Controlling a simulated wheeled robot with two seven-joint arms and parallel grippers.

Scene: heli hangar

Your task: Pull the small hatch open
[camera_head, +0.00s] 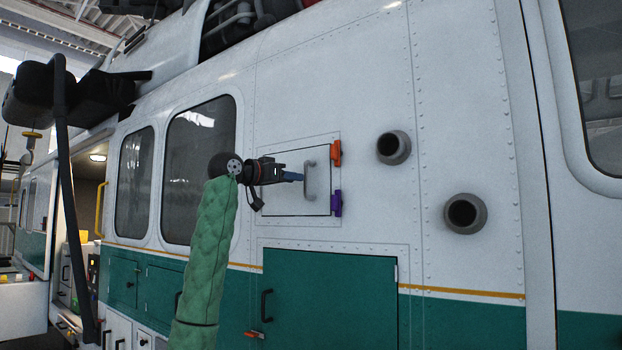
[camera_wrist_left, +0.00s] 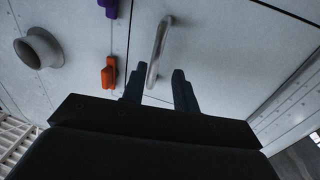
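The small hatch (camera_head: 285,203) is a white panel in the helicopter's side and lies flush in its frame. Its grey bar handle (camera_head: 310,180) stands upright near the right edge. An orange latch (camera_head: 336,153) and a purple latch (camera_head: 337,203) sit on that edge. My left gripper (camera_head: 300,177) is in front of the hatch with its fingertips by the handle. In the left wrist view the handle (camera_wrist_left: 158,50) shows between the two parted fingers (camera_wrist_left: 157,88), nearer the left one. Whether a finger touches it I cannot tell. My right gripper is out of view.
Two round grey pipe ends (camera_head: 394,147) stick out to the right of the hatch. A larger green door (camera_head: 330,295) is below. Windows (camera_head: 198,165) lie to the left. A black hanging arm-like part (camera_head: 62,180) stands further left.

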